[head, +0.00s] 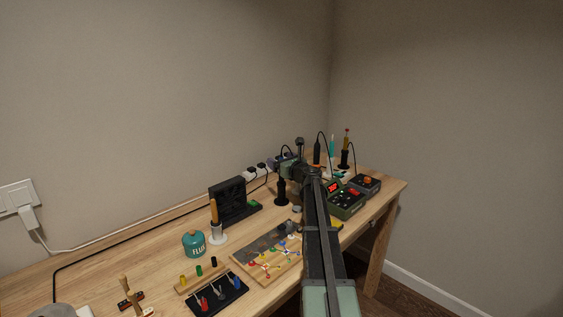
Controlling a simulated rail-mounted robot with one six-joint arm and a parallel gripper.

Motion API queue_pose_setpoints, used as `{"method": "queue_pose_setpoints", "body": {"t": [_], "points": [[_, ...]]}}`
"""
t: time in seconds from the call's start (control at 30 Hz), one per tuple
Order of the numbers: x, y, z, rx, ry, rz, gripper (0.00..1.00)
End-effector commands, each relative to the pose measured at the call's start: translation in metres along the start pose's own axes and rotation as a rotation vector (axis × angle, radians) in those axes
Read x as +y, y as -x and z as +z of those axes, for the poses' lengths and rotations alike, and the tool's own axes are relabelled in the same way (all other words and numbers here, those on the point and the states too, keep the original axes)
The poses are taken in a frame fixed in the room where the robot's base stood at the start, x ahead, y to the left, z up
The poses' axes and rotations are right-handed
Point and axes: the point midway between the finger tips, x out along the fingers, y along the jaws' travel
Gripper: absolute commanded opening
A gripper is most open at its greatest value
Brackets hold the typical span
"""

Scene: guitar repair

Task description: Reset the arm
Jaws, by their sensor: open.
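My arm reaches from the bottom right of centre over the wooden workbench (150,275). Its far end, with my gripper (284,172), is above the back part of the bench, left of the green boxes. The gripper is small and dark here, and its fingers are hard to make out. It is open, and I see nothing held in it. My arm hides part of the bench's right side.
A wooden board with coloured parts (262,262) lies left of my arm. A black tray of pliers (218,296), a teal flux tin (194,243) and a black fan unit (230,200) stand further left. Green boxes (346,201) stand close on the right. Space above is clear.

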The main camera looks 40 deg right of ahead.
Motion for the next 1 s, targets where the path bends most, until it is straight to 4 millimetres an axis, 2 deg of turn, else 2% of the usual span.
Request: {"method": "queue_pose_setpoints", "body": {"t": [0.03,0.43,0.87,0.97,1.0], "points": [[0.0,0.0,0.011,0.0,0.0,0.0,0.85],[0.0,0.0,0.051,0.0,0.0,0.0,0.85],[0.0,0.0,0.05,0.0,0.0,0.0,0.85],[0.001,0.0,0.05,0.0,0.054,0.007,0.85],[0.005,0.0,0.049,0.004,0.121,0.03,0.85]]}}
